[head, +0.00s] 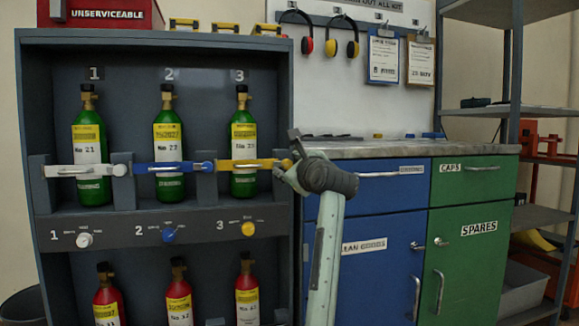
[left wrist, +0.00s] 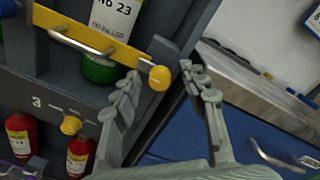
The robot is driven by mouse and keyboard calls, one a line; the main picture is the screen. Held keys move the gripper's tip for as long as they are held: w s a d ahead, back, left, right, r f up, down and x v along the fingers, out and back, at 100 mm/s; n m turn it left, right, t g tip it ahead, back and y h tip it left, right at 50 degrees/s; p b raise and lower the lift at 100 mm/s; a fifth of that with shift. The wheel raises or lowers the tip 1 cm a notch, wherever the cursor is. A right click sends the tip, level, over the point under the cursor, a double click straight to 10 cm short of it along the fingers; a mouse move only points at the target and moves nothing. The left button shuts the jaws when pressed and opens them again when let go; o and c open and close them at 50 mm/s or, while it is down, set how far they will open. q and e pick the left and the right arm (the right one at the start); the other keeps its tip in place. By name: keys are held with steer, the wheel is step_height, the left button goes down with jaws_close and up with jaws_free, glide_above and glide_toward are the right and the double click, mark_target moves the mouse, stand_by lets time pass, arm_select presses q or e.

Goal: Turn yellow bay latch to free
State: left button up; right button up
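A yellow bar (head: 243,165) with a metal handle crosses the green bottle No 23 (head: 244,140) in bay 3. A round yellow knob (head: 286,164) sits at its right end. The bar (left wrist: 100,40) and end knob (left wrist: 159,78) also show in the left wrist view. Below is a smaller yellow knob (head: 248,229) on the panel beside the number 3, also in the left wrist view (left wrist: 70,125). My left gripper (head: 291,156) is just right of the bar's end. In the left wrist view its fingers (left wrist: 160,74) are apart, with the end knob seen between their tips; contact cannot be told. My right gripper is out of view.
A white bar (head: 85,170) and a blue bar (head: 172,168) cross the other bays. Red bottles (head: 247,290) stand on the lower shelf. A workbench (head: 400,149) with blue and green cupboards is close on the right, behind my left arm.

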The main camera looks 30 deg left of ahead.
arm_select(q)
jaws_close()
